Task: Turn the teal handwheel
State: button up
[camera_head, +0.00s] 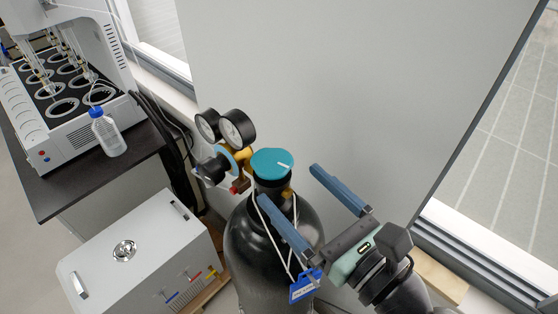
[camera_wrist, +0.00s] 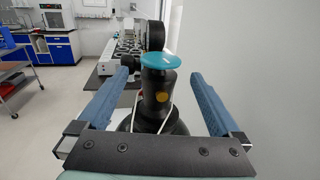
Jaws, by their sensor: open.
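The teal handwheel (camera_head: 272,163) sits on top of a black gas cylinder (camera_head: 262,236) in the head view. It is a round disc with a white mark toward its right edge. In the wrist view the handwheel (camera_wrist: 160,61) shows nearly edge-on, between and beyond my fingers. My gripper (camera_head: 288,183) is open with two long blue fingers. In the head view one finger lies in front of the cylinder and the other to the right. The wrist view shows my gripper (camera_wrist: 160,85) empty, its fingers spread on either side of the cylinder neck. I cannot tell whether they touch anything.
Two round gauges (camera_head: 237,129) and a regulator stand left of the handwheel. A blue tag (camera_head: 304,286) hangs on a white cord. A white box (camera_head: 139,254) and a dark bench (camera_head: 92,176) with a multi distiller (camera_head: 68,92) are left. A grey wall panel (camera_head: 350,80) rises behind.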

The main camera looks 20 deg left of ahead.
aim_at(277, 169)
jog(key=p+x, duration=0.1)
jog(key=x, duration=0.4)
jog(key=c, duration=1.2)
